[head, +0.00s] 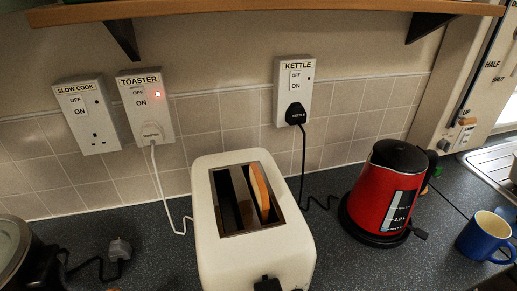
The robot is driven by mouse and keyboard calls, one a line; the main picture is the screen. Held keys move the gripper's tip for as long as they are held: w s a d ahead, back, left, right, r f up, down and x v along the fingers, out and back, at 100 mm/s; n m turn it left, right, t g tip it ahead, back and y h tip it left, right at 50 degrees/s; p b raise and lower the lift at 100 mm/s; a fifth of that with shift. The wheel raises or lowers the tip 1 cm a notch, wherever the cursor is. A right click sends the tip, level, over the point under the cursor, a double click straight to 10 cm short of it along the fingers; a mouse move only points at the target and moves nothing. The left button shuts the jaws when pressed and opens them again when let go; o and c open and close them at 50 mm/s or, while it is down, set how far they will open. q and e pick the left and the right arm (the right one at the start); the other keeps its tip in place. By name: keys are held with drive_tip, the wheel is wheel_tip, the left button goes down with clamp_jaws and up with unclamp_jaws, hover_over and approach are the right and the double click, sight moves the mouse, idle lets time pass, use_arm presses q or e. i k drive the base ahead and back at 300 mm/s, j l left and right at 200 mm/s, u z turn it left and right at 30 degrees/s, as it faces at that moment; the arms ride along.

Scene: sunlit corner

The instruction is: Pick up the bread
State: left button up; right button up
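A slice of bread (259,188) stands upright in the right slot of the white toaster (255,250). Its top edge shows above the slot, and its lower part is hidden inside. The left slot looks dark and empty. The toaster stands on the dark speckled counter, with a black lever at its front. Neither of my grippers is in the head view.
A red kettle (383,196) stands right of the toaster, and a blue mug (483,238) is farther right. A dark slow cooker (22,255) sits at the left. A wooden shelf (250,12) overhangs the back wall. Cords run behind the toaster.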

sight(260, 192)
drive_tip(key=i+l, duration=0.15)
drive_tip(key=l, duration=0.25)
drive_tip(key=i+l, duration=0.2)
drive_tip(key=l, duration=0.15)
drive_tip(key=i+l, duration=0.15)
drive_tip(key=l, duration=0.25)
